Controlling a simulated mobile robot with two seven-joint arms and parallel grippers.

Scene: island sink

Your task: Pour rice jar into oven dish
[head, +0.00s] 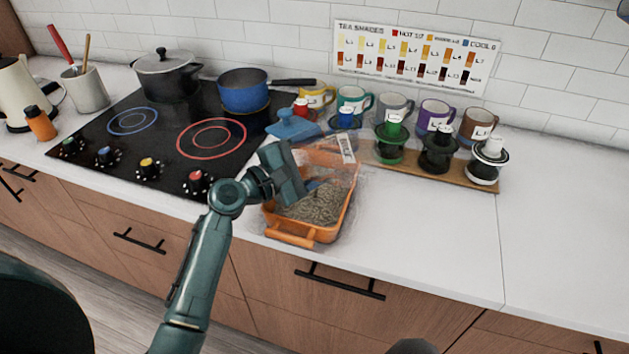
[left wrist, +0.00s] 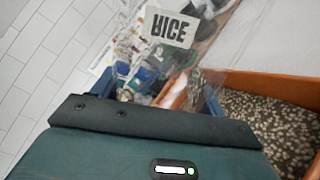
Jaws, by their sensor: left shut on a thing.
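The orange oven dish (head: 291,238) sits on the white counter right of the cooktop, with grey-brown grains (head: 318,204) spread inside. The clear rice jar, with a white RICE label (head: 346,148), is tilted over the dish's far part. Its clear walls are hard to make out. My left gripper (head: 300,178) is over the dish's left side, shut on the jar. In the left wrist view, the RICE label (left wrist: 172,28) is ahead of the gripper, and the dish's orange rim (left wrist: 285,88) and grains (left wrist: 270,125) are at right. My right gripper is not in view.
A blue pan (head: 244,92) and a grey pot (head: 166,75) are on the cooktop. The counter at right is clear.

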